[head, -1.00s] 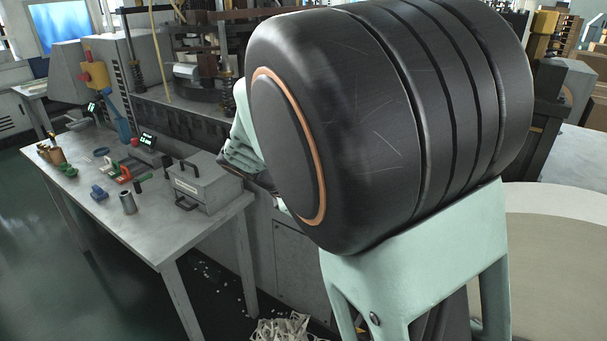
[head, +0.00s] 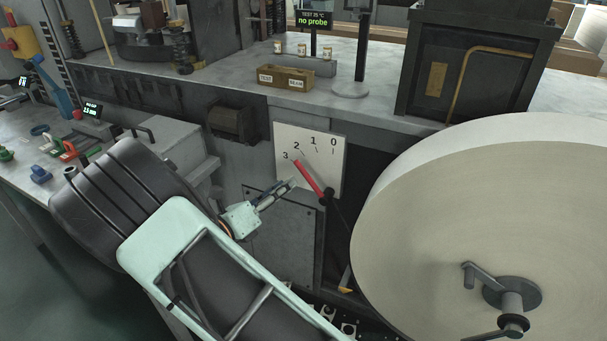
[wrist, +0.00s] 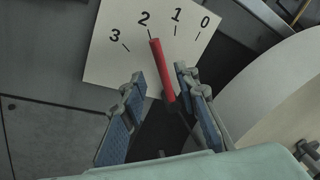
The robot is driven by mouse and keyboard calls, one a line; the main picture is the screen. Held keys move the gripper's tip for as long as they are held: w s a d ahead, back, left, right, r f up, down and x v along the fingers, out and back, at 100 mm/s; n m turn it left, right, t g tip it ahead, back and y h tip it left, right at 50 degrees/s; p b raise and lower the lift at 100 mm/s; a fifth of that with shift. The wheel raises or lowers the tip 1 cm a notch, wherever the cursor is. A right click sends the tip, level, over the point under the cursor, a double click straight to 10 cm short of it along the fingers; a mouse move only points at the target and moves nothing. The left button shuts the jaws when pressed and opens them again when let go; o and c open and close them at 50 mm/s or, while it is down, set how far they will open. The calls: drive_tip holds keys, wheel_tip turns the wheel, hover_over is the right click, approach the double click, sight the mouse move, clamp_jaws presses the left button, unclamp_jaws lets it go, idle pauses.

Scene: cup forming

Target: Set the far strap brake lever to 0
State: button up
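The brake lever (head: 310,178) has a red handle and a dark lower part. It stands in front of a white scale plate (head: 330,150) marked 3, 2, 1, 0 from left to right. In the wrist view the red handle (wrist: 161,70) points at the 2 mark, and the plate (wrist: 105,65) is behind it. My gripper (head: 289,186) is just left of the lever in the head view. In the wrist view my gripper (wrist: 160,80) is open, with one blue-padded finger on each side of the lever. Contact with either finger cannot be told.
A large pale roll (head: 450,210) with a crank (head: 505,295) stands close on the right. A grey box (head: 175,145) stands on the left table.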

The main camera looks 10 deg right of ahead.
sight(304, 176)
drive_tip(key=b+x, duration=0.1)
drive_tip(key=x, duration=0.7)
drive_tip(key=shift+w+d+b, duration=0.15)
drive_tip(key=shift+d+b, duration=0.1)
drive_tip(key=shift+b, duration=0.15)
clamp_jaws()
